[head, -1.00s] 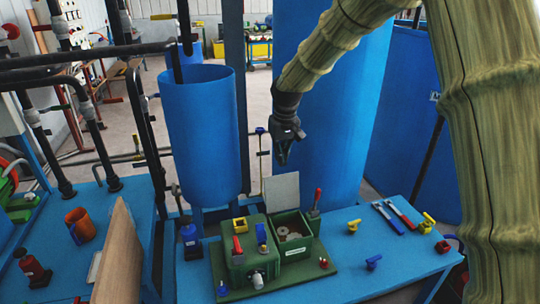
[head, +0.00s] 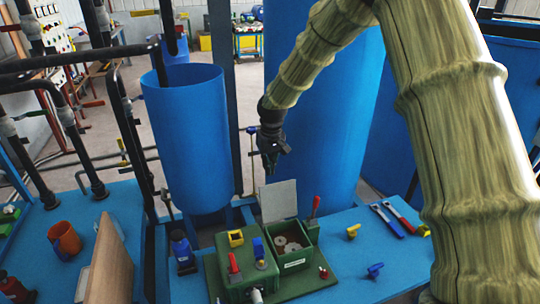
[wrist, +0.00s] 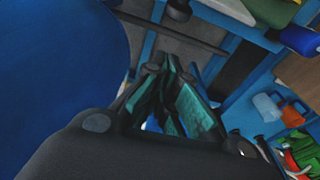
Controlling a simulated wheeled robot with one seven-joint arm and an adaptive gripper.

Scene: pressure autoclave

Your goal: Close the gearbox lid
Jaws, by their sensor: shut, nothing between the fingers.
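The green gearbox (head: 248,262) stands on a green base plate on the blue bench. Its right part is an open box (head: 291,262) with pale round gears inside. The grey lid (head: 278,201) stands upright at the back edge of this box, open. My gripper (head: 270,168) is shut and empty, pointing down above and slightly behind the lid, apart from it. In the wrist view the fingers (wrist: 172,70) show dark with teal pads, with nothing held.
A red-handled lever (head: 315,205) stands right of the open box. A blue barrel (head: 190,135) and a large blue tank (head: 345,150) stand behind the bench. Wrenches (head: 386,221) and small valves lie at right. A blue bottle (head: 181,250) stands at left.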

